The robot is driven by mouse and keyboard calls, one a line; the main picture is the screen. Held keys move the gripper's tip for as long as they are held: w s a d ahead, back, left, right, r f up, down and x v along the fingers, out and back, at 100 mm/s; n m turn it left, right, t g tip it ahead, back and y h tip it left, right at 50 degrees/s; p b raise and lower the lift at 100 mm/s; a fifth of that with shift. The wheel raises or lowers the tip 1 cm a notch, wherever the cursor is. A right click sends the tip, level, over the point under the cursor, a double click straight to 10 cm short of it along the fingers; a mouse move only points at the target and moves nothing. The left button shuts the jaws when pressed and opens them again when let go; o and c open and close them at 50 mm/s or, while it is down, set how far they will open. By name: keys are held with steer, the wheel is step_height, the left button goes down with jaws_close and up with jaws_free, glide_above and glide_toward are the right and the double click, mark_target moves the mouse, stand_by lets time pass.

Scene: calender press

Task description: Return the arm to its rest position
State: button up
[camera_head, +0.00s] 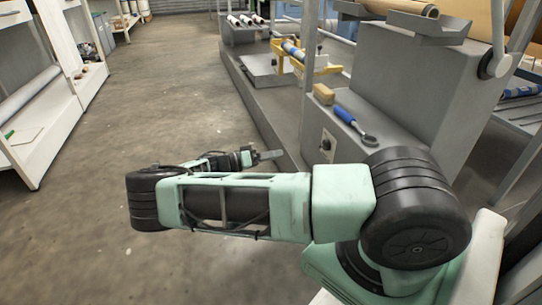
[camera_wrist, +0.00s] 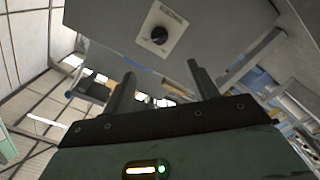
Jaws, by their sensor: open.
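My arm is folded across the lower middle of the head view, its light green links bent at a dark joint on the left. My gripper (camera_head: 275,155) points right, toward the grey side of the press (camera_head: 400,90), and is small in that view. In the wrist view my gripper (camera_wrist: 160,80) shows two dark fingers standing well apart, with nothing between them. Beyond the fingers is a grey panel with a black knob (camera_wrist: 159,36) on a light plate. The same knob plate (camera_head: 327,144) shows in the head view, right of the gripper.
A blue-handled tool (camera_head: 346,115) and a tan block (camera_head: 323,94) lie on the press ledge. A yellow frame (camera_head: 306,62) holds a roll farther back. White shelves (camera_head: 45,105) line the left. The concrete floor (camera_head: 150,90) between is clear.

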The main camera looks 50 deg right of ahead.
stand_by(0.4)
steer(key=s+a+r+n+t+y+p, duration=0.1)
steer(key=s+a+r+n+y, duration=0.25)
steer(key=a, duration=0.55)
steer(key=s+a+r+n+t+y+p, duration=0.1)
steer(key=s+a+r+n+y, duration=0.15)
steer(key=a+y, duration=0.45)
steer(key=s+a+r+n+t+y, duration=0.15)
steer(key=s+a+n, duration=0.25)
steer(key=a, duration=0.7)
steer(key=s+a+r+n+t+y+p, duration=0.1)
steer(key=s+a+r+n+t+y, duration=0.15)
steer(key=s+a+r+n, duration=0.5)
steer(key=s+a+r+n+t+y+p, duration=0.1)
steer(key=s+a+r+n+t+y, duration=0.25)
steer(key=s+r, duration=0.6)
step_height(320, 180, up, 38)
steer(key=w+n+h+p, duration=0.1)
steer(key=p, duration=3.7)
steer(key=shift+a+n+g+h, duration=0.3)
steer(key=shift+a+g, duration=0.05)
steer(key=shift+w+f, duration=0.1)
